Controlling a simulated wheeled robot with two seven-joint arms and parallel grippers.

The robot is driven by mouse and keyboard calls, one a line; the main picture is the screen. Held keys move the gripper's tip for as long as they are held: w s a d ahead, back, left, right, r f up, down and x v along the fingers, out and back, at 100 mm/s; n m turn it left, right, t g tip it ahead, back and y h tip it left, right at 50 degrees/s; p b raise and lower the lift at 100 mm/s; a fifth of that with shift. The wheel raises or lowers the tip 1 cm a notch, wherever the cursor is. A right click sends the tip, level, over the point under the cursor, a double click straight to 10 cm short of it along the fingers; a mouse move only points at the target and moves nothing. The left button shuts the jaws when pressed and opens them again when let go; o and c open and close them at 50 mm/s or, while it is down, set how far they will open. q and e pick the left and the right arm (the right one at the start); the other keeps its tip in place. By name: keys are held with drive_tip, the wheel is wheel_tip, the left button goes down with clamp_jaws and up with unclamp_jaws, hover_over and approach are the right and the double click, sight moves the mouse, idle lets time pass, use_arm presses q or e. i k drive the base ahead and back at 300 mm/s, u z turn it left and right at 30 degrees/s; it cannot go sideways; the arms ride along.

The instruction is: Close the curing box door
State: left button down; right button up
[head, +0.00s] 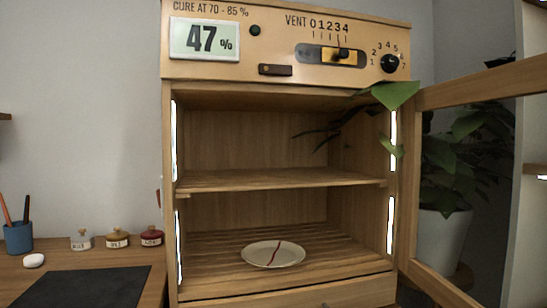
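The curing box (400,180) is a wooden cabinet with its front open in the head view. Its door (465,87), a wooden frame with a see-through pane, stands swung open to the right. Inside, a pale plate (258,260) with a dark red seam lies on the slatted lower shelf (215,262). The upper shelf (280,180) is bare. The display (205,39) reads 47%. Neither of my grippers shows in this view.
A potted plant (443,240) stands behind the door pane, and green leaves (395,94) hang at the box's upper right opening. A table at left holds a blue cup (18,238), small jars (117,238) and a dark mat (85,287).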

sight(528, 76)
drive_tip(key=z, duration=1.35)
drive_tip(key=k, duration=0.1)
